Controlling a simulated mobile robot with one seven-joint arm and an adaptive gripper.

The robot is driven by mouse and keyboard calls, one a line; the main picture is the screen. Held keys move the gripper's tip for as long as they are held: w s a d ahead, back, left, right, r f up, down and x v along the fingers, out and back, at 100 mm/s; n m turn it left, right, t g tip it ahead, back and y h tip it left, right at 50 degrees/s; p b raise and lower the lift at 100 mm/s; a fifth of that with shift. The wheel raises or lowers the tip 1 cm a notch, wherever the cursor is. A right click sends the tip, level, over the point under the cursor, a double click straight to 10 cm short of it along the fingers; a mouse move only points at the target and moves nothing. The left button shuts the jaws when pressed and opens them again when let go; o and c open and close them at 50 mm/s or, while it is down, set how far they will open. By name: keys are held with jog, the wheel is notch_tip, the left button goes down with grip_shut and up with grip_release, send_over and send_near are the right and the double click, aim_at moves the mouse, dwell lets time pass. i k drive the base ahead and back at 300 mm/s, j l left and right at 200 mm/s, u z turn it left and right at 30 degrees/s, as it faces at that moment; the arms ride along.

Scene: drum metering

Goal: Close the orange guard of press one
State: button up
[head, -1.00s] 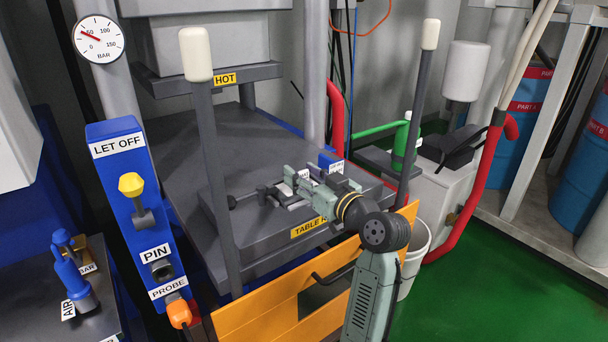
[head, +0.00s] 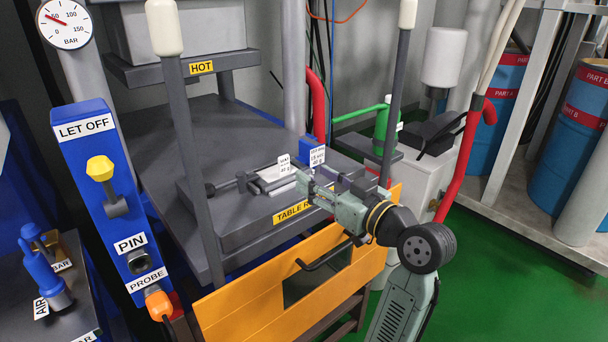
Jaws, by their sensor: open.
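The orange guard (head: 255,307) of the press hangs low across the front, below the table edge, and leaves the space above the table open. It has a dark window and a dark bar handle (head: 326,256). My gripper (head: 308,187) is above the guard's top edge, over the front right of the press table (head: 220,240). Its jaws point left into the press, are open and look empty. My wrist and forearm pass in front of the guard's right part and hide some of it. The gripper is apart from the handle.
A tool with white labels (head: 278,183) lies on the table near my jaws. Grey posts (head: 190,150) with white tops stand on both sides. The blue LET OFF panel (head: 105,190) is left. A red pipe (head: 456,170) and blue drums (head: 580,130) are right; green floor there is clear.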

aim_at(250, 308)
jog(key=k+l, duration=0.8)
jog(key=l, duration=0.1)
